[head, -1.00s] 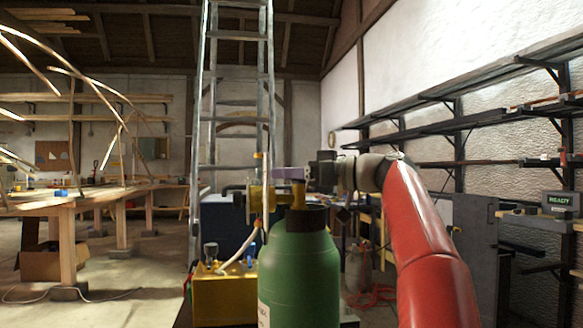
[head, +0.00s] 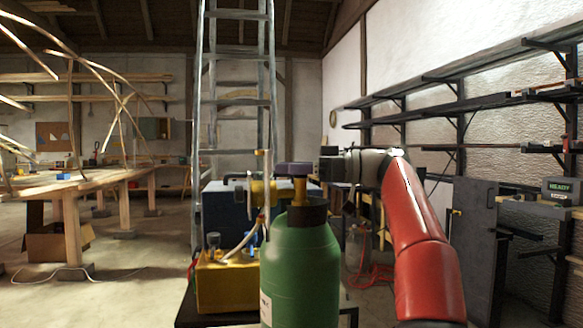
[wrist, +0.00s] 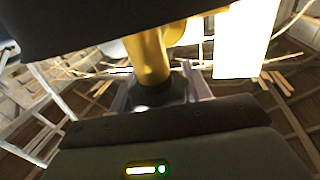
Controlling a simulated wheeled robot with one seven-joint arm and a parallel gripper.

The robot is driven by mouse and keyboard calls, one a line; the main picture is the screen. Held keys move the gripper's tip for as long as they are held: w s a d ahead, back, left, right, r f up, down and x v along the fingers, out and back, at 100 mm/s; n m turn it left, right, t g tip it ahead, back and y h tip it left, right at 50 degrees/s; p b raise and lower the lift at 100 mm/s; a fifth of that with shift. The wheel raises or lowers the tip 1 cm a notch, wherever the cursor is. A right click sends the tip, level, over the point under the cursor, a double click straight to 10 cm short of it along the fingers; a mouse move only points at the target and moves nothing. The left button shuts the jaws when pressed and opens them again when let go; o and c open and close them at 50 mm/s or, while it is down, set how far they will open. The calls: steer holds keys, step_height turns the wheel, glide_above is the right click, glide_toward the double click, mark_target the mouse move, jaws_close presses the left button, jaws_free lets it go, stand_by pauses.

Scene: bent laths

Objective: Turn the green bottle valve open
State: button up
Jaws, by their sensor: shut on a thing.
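The green bottle (head: 300,265) stands upright in the centre foreground of the head view, with a dark collar at its neck. A brass valve (head: 300,190) rises from the neck, topped by a purple handwheel (head: 293,168). My gripper (head: 311,168) comes in from the right at the handwheel's height and is shut on it. The wrist view shows the yellow valve body (wrist: 150,58) between the dark jaws, with purple handwheel parts (wrist: 197,84) beside it. The lower jaw hides much of the handwheel. How far the valve is turned cannot be told.
A yellow box (head: 222,285) with a hose and fittings stands just left of the bottle. A ladder (head: 203,110) rises behind it. A wooden table (head: 70,190) with bent laths is at left. Wall shelves (head: 440,100) line the right. The floor at left is mostly clear.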

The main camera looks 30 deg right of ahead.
steer(key=o, duration=1)
steer(key=shift+c, duration=0.2)
steer(key=shift+d, duration=0.1)
steer(key=p+v, duration=0.1)
steer(key=v, duration=0.6)
steer(key=shift+s+d, duration=0.2)
steer(key=shift+d, duration=0.05)
